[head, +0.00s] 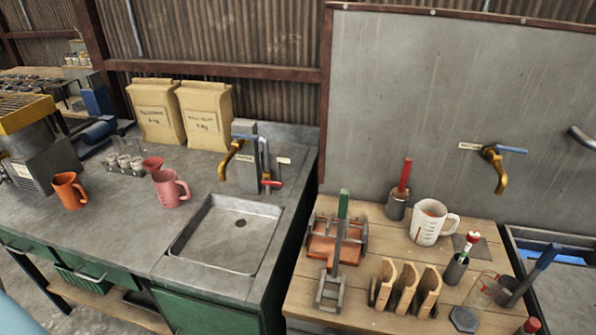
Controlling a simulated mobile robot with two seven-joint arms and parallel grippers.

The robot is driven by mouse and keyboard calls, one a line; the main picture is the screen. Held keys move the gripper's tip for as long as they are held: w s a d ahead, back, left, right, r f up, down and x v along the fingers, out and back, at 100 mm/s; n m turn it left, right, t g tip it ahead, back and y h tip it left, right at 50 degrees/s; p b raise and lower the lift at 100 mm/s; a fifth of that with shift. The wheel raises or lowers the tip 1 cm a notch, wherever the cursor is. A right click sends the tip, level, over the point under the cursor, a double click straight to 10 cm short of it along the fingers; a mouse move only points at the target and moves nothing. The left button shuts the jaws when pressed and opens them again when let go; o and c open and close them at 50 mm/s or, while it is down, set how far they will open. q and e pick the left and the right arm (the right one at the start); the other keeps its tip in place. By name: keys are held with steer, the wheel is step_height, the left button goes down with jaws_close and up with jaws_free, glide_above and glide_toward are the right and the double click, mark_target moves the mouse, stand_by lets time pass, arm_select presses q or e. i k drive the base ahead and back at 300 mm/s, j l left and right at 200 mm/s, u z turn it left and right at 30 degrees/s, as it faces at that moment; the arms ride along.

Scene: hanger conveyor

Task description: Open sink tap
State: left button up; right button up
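A grey metal sink (187,242) is set into the grey counter and looks empty. Behind it stands a grey post (247,148) with a brass spout (229,160) curving down on its left side. A thin lever with a red end (271,183) hangs on the post's right side. A second brass tap (499,175) with a blue handle (511,150) is on the grey wall panel at the right. No water stream is visible at either tap. Neither of my grippers is in view.
An orange mug (69,191), a pink jug (169,190) and two paper bags (206,115) stand left of the sink. The wooden table (350,200) at right holds a white measuring jug (430,225), wooden holder (404,290) and several tools. A basin (565,295) is partly visible far right.

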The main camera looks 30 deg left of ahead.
mark_target(235, 135)
steer(key=u, duration=1.35)
steer(key=k+u, duration=0.1)
steer(key=u, duration=0.2)
steer(key=k+j+u, duration=0.1)
steer(key=u, duration=0.15)
